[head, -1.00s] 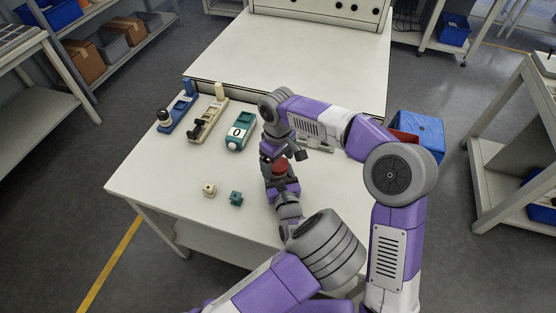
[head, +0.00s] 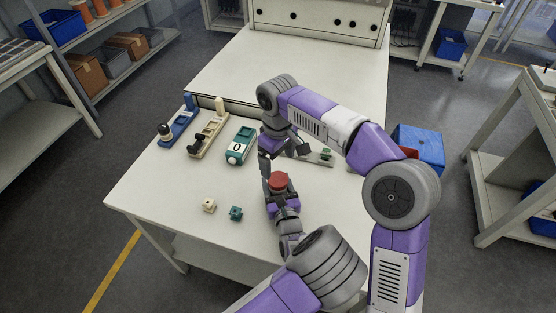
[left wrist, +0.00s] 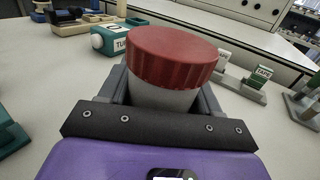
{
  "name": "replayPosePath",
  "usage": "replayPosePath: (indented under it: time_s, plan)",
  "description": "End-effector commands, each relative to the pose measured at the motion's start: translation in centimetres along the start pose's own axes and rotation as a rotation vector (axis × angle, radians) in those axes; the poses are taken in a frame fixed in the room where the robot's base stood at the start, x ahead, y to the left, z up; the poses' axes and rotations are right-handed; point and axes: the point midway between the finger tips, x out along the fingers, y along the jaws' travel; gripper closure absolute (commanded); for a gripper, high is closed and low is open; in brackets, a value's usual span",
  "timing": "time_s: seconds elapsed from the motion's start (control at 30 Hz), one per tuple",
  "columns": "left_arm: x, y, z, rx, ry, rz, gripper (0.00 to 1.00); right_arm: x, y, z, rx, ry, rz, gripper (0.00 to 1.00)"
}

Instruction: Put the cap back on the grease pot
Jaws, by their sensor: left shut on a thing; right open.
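The grease pot, a pale cylinder (left wrist: 162,98), is held upright between the fingers of my left gripper (left wrist: 165,88). The red cap (left wrist: 172,55) sits on top of the pot and covers its mouth; I cannot tell how tightly it is seated. In the head view the red cap (head: 278,181) shows above my left gripper (head: 281,196), over the front part of the table. My right gripper (head: 284,153) is open and empty, just behind and above the cap, apart from it.
A blue fixture (head: 178,128), a cream fixture (head: 207,135) and a teal box (head: 240,146) stand at the table's left. A grey tape holder (head: 322,156) is behind my right gripper.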

Motion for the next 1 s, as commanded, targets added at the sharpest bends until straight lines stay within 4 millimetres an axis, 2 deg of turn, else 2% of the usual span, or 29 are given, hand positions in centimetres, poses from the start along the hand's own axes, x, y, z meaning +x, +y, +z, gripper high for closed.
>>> replayPosePath:
  time_s: [0.03,0.2,0.47,0.57,1.0]
  plan:
    - [0.0,0.0,0.0,0.0,0.0,0.0,0.33,0.0,0.0,0.0,0.0,0.0,0.0,0.09]
    - [0.0,0.0,0.0,0.0,0.0,0.0,0.07,0.0,0.0,0.0,0.0,0.0,0.0,0.09]
    - [0.0,0.0,0.1,0.0,0.0,0.0,0.07,0.0,0.0,0.0,0.0,0.0,0.0,0.09]
    - [0.0,0.0,0.7,-0.001,-0.001,0.0,0.07,-0.2,0.0,0.0,0.0,0.0,0.0,0.09]
    - [0.0,0.0,8.5,-0.003,0.0,0.0,0.07,-3.0,0.0,0.0,0.0,0.0,0.0,0.09]
